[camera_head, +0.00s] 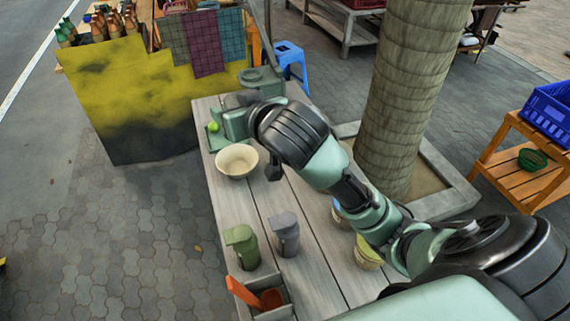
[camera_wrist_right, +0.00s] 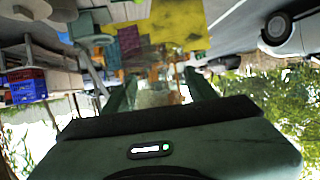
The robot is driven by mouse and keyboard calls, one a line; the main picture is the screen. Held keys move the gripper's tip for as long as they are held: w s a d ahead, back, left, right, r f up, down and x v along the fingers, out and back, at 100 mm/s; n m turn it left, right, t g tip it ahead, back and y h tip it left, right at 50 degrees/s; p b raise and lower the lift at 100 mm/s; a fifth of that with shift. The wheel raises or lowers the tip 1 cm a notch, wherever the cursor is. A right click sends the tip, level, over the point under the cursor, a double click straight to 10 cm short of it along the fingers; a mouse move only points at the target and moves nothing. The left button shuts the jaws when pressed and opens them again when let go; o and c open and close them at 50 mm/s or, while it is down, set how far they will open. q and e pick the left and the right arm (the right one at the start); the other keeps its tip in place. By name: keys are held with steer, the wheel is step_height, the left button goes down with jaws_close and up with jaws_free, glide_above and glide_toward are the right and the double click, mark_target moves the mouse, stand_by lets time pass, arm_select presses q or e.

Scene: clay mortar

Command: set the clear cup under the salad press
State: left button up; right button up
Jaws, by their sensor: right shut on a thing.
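The clear cup (camera_wrist_right: 157,88) shows between the two fingers of my right gripper (camera_wrist_right: 160,92) in the right wrist view, and the gripper is shut on it. In the head view my right gripper (camera_head: 236,122) is over the far left part of the table, and I cannot make out the cup there. A grey-green device with a round top (camera_head: 261,78), which looks like the salad press, stands at the table's far end, just beyond the gripper. My arm hides part of its lower side. My left gripper is not in view.
A cream bowl (camera_head: 237,160) stands just nearer than the gripper, and a lime (camera_head: 213,127) lies left of it. Green (camera_head: 241,246) and grey (camera_head: 285,234) jugs stand nearer. A tree trunk (camera_head: 405,95) rises right of the table (camera_head: 228,203).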

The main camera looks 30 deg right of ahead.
steer(key=w+d+f+m+h, duration=0.1)
steer(key=w+d+f, duration=0.2)
steer(key=d+f, duration=0.4)
steer(key=m+h, duration=0.1)
steer(key=h, duration=0.1)
glide_above(290, 183)
steer(key=shift+g, duration=0.3)
step_height(290, 183, down, 22)
steer(key=shift+a+r, duration=0.15)
steer(key=shift+r, duration=0.05)
steer(key=shift+f+b, duration=0.3)
steer(key=shift+f, duration=1.95)
steer(key=o, duration=1.1)
steer(key=shift+f, duration=0.15)
